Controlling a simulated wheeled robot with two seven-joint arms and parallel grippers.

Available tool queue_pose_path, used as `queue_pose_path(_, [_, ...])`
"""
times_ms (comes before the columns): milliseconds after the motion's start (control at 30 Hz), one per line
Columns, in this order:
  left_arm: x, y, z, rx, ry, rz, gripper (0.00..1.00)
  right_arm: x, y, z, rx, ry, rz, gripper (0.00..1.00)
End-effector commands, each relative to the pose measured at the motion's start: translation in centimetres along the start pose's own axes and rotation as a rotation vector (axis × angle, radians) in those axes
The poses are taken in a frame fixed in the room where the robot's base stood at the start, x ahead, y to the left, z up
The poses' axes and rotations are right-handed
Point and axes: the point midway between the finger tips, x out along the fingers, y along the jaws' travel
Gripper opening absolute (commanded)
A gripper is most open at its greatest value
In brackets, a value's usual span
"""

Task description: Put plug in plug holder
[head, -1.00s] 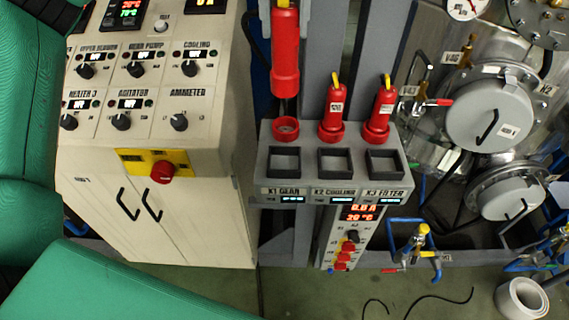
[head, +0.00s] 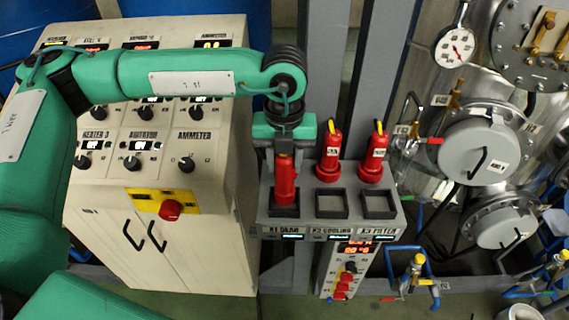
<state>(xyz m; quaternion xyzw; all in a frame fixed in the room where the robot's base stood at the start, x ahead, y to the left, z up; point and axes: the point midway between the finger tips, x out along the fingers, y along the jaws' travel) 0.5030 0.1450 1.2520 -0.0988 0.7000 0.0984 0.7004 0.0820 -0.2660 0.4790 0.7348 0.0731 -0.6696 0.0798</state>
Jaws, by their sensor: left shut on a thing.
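My left gripper (head: 284,148), pointing down, is shut on the upper part of a red plug (head: 285,183). The plug is upright, and its lower end overlaps the left square plug holder (head: 284,211) above the K1 GEAR label. I cannot tell whether its end is inside the holder or just above it. The red K1 socket behind is hidden by the gripper and plug. Two other red plugs, K2 (head: 329,152) and K3 (head: 374,154), stand behind their own square holders (head: 331,203) and (head: 379,204), which are empty. My right gripper is out of view.
A beige control cabinet (head: 110,225) with a red stop knob (head: 171,210) stands left of the plug panel. Grey posts rise behind the panel. Steel vessels with round lids (head: 478,150) and valves stand on the right.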

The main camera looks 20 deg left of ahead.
Motion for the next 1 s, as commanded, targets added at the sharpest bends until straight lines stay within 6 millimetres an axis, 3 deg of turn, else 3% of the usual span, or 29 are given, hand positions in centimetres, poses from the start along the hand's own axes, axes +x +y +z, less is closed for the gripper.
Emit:
queue_pose_path(200, [2.4, 0.0, 0.0, 0.0, 0.0, 0.0, 0.0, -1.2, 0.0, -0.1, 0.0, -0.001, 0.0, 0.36])
queue_pose_path(567, [2.9, 0.0, 0.0, 0.0, -0.001, -0.001, 0.0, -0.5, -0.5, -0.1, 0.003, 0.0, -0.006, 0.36])
queue_pose_path(600, [2.8, 0.0, 0.0, 0.0, 0.0, 0.0, 0.4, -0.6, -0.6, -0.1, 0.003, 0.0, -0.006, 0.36])
queue_pose_path(700, [2.8, 0.0, 0.0, 0.0, 0.0, 0.0, 0.58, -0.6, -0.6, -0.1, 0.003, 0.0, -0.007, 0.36])
queue_pose_path(1000, [2.6, 0.0, 0.0, 0.0, 0.0, 0.0, 0.58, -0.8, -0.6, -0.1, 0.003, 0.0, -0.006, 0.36])
